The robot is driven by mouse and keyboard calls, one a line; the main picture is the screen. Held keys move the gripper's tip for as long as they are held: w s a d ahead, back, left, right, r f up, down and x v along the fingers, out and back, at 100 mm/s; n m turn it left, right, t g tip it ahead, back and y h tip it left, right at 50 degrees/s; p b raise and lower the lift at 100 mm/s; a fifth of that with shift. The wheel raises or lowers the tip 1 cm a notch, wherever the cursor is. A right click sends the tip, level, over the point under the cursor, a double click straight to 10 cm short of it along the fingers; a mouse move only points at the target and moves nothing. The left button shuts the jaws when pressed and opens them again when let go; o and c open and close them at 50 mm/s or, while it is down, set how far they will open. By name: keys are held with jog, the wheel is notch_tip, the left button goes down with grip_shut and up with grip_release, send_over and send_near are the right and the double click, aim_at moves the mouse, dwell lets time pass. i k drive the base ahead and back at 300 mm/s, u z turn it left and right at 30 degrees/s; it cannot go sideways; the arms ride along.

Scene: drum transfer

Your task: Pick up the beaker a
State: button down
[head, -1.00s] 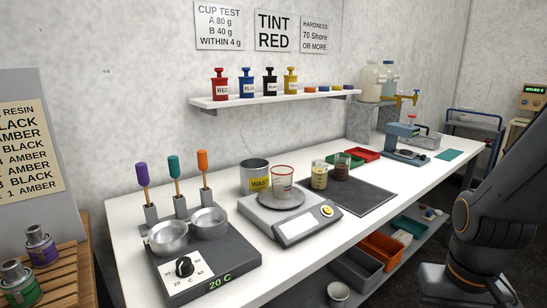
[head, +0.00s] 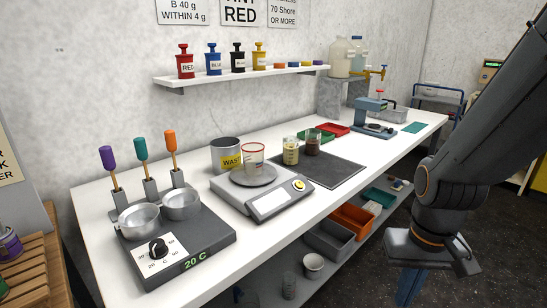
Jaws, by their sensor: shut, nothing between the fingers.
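Two small glass beakers stand upright on the dark mat (head: 335,172): one with pale yellow contents (head: 291,155) and one with dark brown contents (head: 312,146). A clear beaker with a red rim and red marking (head: 253,153) stands on the round pan of the scale (head: 262,192). I cannot read a letter on any of them, so I cannot tell which is beaker a. My gripper is out of view; only lower links of my arm show at the right, clear of the bench.
A grey waste can (head: 226,151) stands behind the scale. A heating unit with two metal bowls (head: 175,235) and upright tools is at left. Red (head: 332,130) and green trays lie beyond the mat. The front bench strip is clear.

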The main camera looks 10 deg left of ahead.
aim_at(291, 144)
jog(key=k, duration=0.65)
jog(key=u, duration=0.5)
jog(key=i, duration=1.15)
jog(key=z, duration=0.6)
jog(key=i, duration=0.45)
jog(key=z, duration=0.4)
